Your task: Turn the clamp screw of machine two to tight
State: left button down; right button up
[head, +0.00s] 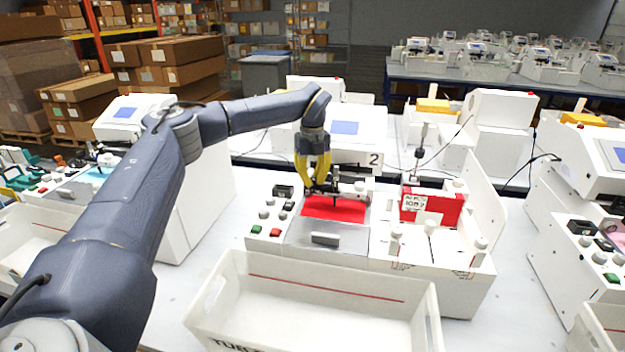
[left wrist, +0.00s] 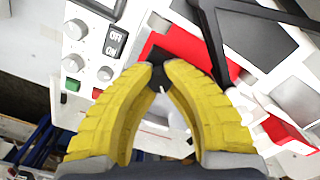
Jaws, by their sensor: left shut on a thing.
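Machine two, marked by a "2" label (head: 374,159), stands in the middle of the head view with a red sheet (head: 334,208) on its bed. My left gripper (head: 318,187) reaches down from above onto the pen carriage over that sheet. In the left wrist view its yellow fingertips (left wrist: 160,72) close on a small dark knob, the clamp screw (left wrist: 158,79), with a pale mark just below it. The fingers cover much of the screw, so its turn angle is hard to tell. My right gripper is not in view.
Buttons and knobs, with a green button (head: 256,229) and a red button (head: 276,232), sit left of the bed. A white bin (head: 310,270) stands in front. A red-and-white box (head: 432,205) lies to the right. Other machines stand on both sides.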

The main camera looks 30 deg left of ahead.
pick_arm(q)
jog(key=m, duration=1.4)
jog(key=shift+m, duration=2.7)
jog(key=c, duration=1.2)
grip_release()
jog(key=shift+r, duration=0.1)
